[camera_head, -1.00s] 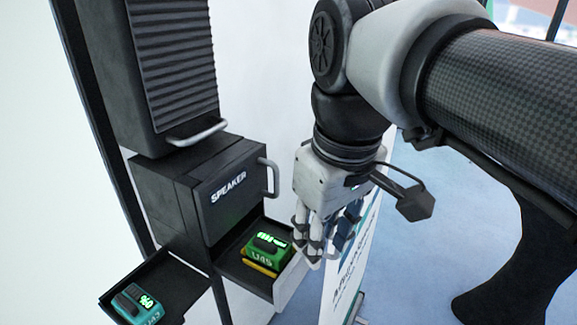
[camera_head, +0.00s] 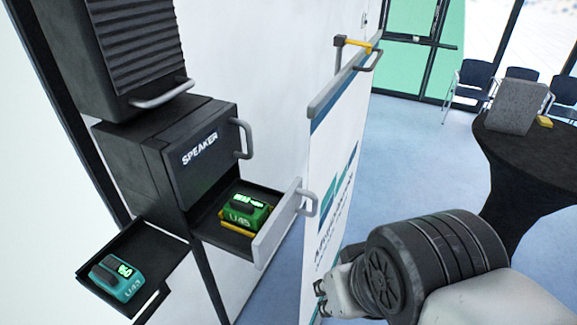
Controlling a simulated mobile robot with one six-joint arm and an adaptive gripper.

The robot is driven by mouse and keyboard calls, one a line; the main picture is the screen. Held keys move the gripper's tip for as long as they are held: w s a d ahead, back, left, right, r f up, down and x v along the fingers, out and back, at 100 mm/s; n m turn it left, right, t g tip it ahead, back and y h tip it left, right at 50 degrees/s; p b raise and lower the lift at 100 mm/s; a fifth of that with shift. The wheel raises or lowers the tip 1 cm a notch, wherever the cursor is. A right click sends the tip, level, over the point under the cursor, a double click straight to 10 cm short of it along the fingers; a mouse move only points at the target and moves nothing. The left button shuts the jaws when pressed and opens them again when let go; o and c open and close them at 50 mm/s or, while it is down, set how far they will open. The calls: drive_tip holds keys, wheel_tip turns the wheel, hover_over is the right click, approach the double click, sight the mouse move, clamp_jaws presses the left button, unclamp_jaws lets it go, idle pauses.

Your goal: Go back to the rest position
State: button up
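My arm (camera_head: 430,265) shows at the lower right, folded low with its links pointing toward the picture's bottom right. My gripper is not clearly visible; only a pale and dark wrist-side part shows near the banner's lower edge. A green device (camera_head: 245,211) marked U45 with lit digits sits on a yellow holder in the open drawer (camera_head: 222,240) below the speaker box. A teal device (camera_head: 122,277) with a lit display lies in the open tray (camera_head: 165,255) at the lower left. Nothing is seen held.
The speaker box (camera_head: 185,165) has a handle (camera_head: 241,139) sticking out. A drawer handle (camera_head: 309,203) juts toward the banner (camera_head: 340,190). A round black table (camera_head: 530,145) bearing a grey box (camera_head: 515,107) stands at right, chairs (camera_head: 470,80) behind. Blue floor (camera_head: 420,150) between is clear.

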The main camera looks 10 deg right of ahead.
wheel_tip(320, 180, down, 21)
drive_tip(key=b, duration=1.9)
drive_tip(key=shift+r+b, duration=0.2)
drive_tip(key=shift+b, duration=0.15)
drive_tip(key=shift+c, duration=0.4)
